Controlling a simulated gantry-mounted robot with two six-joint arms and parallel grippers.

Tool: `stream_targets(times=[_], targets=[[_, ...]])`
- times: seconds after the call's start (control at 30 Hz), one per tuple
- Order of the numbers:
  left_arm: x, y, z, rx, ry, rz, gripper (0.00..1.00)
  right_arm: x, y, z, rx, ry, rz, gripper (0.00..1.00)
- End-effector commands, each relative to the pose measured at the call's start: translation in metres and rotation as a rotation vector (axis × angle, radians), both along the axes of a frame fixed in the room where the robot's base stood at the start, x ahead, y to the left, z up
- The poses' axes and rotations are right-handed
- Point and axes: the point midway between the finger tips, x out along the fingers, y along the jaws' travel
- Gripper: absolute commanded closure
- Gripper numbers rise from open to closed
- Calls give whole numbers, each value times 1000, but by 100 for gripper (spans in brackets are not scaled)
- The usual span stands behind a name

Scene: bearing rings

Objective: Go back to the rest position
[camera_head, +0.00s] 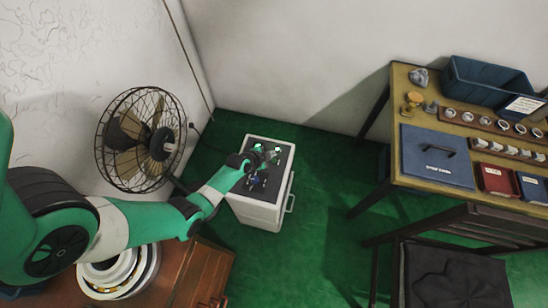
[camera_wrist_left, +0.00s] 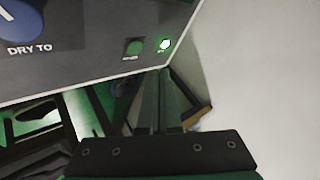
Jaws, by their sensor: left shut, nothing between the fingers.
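My left gripper (camera_head: 270,156) is over the dark top of a small white cabinet (camera_head: 262,214), at the end of my green and white left arm. In the left wrist view its dark fingers (camera_wrist_left: 163,100) are together, with nothing held between them. I cannot tell whether the fingers touch the panel. My right gripper is in neither view.
A caged fan (camera_head: 141,140) stands left of the cabinet, close to my arm. A wooden chest (camera_head: 203,272) is below the arm. A workbench (camera_head: 395,95) with a blue bin (camera_head: 480,82), a row of rings and several boxes stands at the right. Green floor (camera_head: 325,190) lies clear between.

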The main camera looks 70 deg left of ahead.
Motion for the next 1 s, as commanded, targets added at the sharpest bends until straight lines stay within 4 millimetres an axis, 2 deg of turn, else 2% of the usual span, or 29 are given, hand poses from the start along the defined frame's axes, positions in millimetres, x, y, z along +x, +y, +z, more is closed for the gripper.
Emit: stream_targets(times=[0.03, 0.23, 0.83, 0.93, 1.0], targets=[[0, 0, 12, 0, 0, 0, 100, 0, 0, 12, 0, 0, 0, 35], [0, 0, 31, -1, 1, 0, 100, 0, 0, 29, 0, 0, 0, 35], [1, -1, 29, 0, 1, -3, 100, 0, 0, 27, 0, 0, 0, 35], [15, -12, 35, 7, -10, -40, 100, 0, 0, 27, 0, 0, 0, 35], [43, -23, 52, 27, -40, -90, 100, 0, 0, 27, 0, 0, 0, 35]])
